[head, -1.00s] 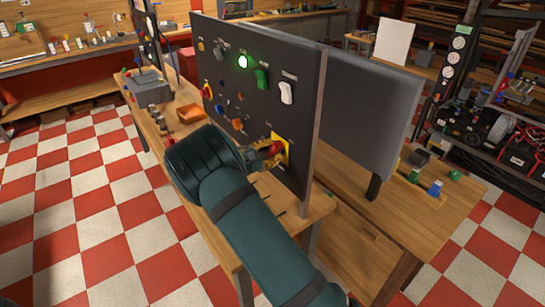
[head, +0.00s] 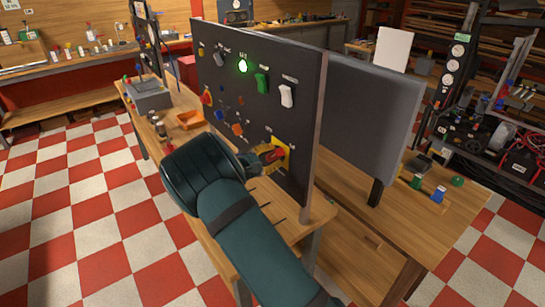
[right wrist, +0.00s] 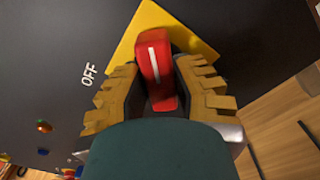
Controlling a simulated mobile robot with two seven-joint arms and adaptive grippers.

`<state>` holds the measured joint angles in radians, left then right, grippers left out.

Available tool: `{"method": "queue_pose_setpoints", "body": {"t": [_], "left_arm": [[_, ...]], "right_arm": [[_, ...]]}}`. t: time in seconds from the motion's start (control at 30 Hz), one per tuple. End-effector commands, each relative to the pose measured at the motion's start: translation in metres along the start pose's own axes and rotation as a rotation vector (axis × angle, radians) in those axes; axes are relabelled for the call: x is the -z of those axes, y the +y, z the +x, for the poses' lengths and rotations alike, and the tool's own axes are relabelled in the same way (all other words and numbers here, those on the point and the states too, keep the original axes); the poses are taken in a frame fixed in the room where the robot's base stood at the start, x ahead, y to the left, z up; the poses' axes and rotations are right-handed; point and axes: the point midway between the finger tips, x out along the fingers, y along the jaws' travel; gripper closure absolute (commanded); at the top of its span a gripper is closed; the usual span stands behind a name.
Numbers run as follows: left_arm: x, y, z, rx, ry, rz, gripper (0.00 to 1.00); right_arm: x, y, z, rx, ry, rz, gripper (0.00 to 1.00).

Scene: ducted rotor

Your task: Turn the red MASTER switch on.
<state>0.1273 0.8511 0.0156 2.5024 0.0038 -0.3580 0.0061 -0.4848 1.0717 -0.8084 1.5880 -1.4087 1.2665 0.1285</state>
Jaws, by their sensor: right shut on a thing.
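The red MASTER switch (head: 272,155) is a red rotary handle on a yellow plate (head: 289,154), low on the right of the dark upright panel (head: 270,110). In the right wrist view the red handle (right wrist: 156,68) has a white line along it and stands a little tilted, close to upright in the picture. The word OFF (right wrist: 89,75) is to its left. My right gripper (head: 268,158) is shut on the red handle, with a yellow ridged finger on each side of it in the right wrist view (right wrist: 158,88). My left gripper is not in view.
A green switch (head: 262,82) and a white switch (head: 287,95) sit above the MASTER switch. An orange tray (head: 190,119) and a grey box (head: 149,96) stand on the wooden bench.

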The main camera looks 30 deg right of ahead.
Motion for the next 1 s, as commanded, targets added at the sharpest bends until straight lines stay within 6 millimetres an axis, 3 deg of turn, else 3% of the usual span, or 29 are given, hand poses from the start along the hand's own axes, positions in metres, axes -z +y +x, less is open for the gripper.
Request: {"method": "queue_pose_setpoints", "body": {"t": [0.03,0.07,0.13,0.57,1.0], "left_arm": [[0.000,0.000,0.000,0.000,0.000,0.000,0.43],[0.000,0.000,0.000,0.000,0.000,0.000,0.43],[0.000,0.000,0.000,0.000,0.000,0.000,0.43],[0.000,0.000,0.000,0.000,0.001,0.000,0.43],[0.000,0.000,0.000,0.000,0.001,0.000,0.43]], "right_arm": [[-0.001,0.001,0.001,0.000,-0.002,0.002,1.00],[-0.001,0.001,0.001,0.000,-0.002,0.002,0.69],[-0.001,0.001,0.001,0.000,-0.002,0.001,0.44],[0.000,0.000,-0.007,-0.001,0.001,0.000,0.43],[0.000,0.001,-0.088,-0.002,0.002,0.000,0.43]]}}
